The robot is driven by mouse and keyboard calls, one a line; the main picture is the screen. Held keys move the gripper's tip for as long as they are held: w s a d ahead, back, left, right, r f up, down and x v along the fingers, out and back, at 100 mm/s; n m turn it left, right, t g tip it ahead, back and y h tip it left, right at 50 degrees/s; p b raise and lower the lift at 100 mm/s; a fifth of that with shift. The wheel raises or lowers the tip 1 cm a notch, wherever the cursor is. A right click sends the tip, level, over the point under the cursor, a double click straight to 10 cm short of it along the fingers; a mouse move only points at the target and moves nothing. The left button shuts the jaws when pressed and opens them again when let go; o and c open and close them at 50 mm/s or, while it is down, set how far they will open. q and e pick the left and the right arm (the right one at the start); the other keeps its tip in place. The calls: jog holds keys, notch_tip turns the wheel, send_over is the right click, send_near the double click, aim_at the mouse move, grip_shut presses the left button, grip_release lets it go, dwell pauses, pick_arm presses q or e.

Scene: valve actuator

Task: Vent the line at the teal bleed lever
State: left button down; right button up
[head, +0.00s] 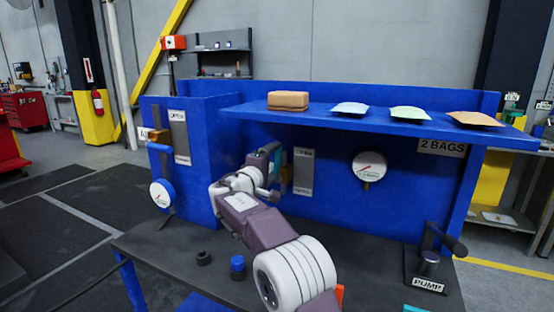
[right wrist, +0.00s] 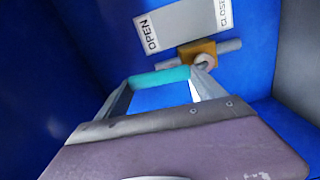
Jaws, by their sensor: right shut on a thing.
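The teal bleed lever (right wrist: 158,77) lies between the two fingers of my right gripper (right wrist: 160,92), which is shut on it. In the right wrist view the lever extends leftward from near the brass valve body (right wrist: 197,52). The valve sits on a grey pipe beside a label plate (right wrist: 180,25) reading OPEN at its left end and CLOSED at its right. In the head view my right arm hides most of the lever, and the plate (head: 303,172) shows just right of the gripper (head: 273,160). My left gripper is not in view.
Above is a blue shelf (head: 350,122) with a tan block (head: 288,100) and several bags. A gauge (head: 369,169) is on the back panel. Another valve with a blue handle (head: 160,148) is at left. A pump (head: 428,263) stands at right. Two small caps (head: 237,263) lie on the dark bench.

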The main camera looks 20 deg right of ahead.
jog(key=shift+w+a+f+n, duration=0.1)
jog(key=shift+w+a+n, duration=0.1)
jog(key=shift+n, duration=0.1)
dwell(0.4)
jog(key=o, duration=2.1)
jog(key=shift+c, duration=0.2)
jog(key=b+v, duration=0.1)
jog(key=v, duration=0.8)
jog(key=shift+s, duration=0.1)
